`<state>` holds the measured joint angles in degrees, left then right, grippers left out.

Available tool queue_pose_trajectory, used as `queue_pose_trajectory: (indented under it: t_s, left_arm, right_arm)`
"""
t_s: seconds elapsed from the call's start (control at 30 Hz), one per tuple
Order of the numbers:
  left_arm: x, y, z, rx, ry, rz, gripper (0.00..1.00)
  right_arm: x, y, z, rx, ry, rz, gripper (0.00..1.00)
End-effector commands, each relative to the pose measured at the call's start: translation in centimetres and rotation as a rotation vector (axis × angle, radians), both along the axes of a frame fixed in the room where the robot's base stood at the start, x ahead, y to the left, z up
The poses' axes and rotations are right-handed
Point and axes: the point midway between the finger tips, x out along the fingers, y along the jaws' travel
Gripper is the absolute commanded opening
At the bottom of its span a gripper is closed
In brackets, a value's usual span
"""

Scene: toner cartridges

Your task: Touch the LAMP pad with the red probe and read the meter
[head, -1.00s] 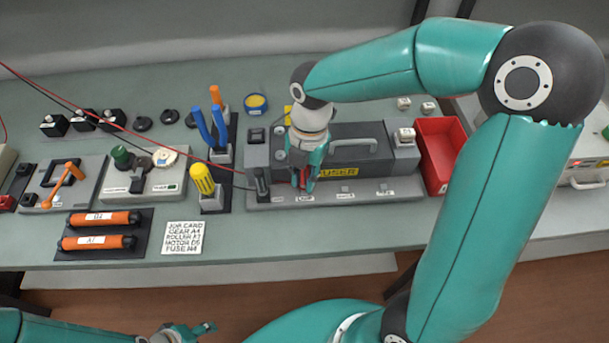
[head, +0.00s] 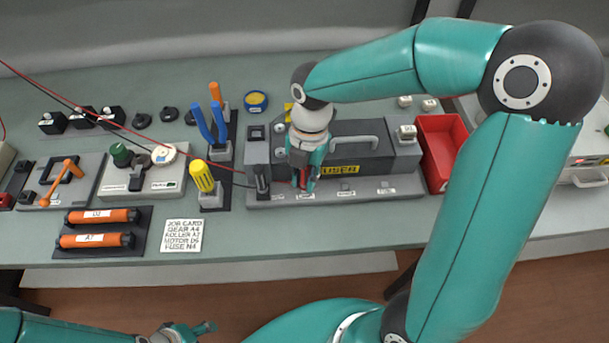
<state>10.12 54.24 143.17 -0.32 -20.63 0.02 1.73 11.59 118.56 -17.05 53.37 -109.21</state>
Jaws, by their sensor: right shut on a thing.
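My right gripper (head: 305,184) is shut on the red probe (head: 302,179), mostly hidden between the fingers. It points down over the front ledge of the grey fuser unit (head: 365,152), at the second small label from the left. This label (head: 305,195) is too small to read for certain, and I cannot tell whether the tip touches the pad. The black probe (head: 262,184) stands at the ledge's left end. My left gripper (head: 205,328) is at the bottom edge, its fingers unclear. No meter display is readable in view.
A red bin (head: 442,150) stands right of the fuser unit. A yellow-handled tool (head: 203,178) and blue-handled pliers (head: 212,125) stand to its left. Red and black leads cross the bench from the upper left. A job card (head: 182,235) and orange rollers (head: 98,228) lie in front.

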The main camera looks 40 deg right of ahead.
Motion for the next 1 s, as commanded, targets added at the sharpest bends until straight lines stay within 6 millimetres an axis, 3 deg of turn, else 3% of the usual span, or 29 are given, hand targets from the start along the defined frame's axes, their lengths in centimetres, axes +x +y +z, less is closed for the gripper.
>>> queue_pose_trajectory:
  t_s: [0.57, 1.0]
  left_arm:
    - [0.0, 0.0, 0.1, 0.0, 0.0, 0.0, 0.51]
    - [0.0, 0.0, 3.0, 0.0, 0.0, 0.0, 0.51]
  right_arm:
    - [-0.1, 0.0, 0.0, 0.0, 0.001, -0.001, 0.0]
    - [0.0, 0.0, 3.4, 0.0, 0.0, -0.001, 0.0]
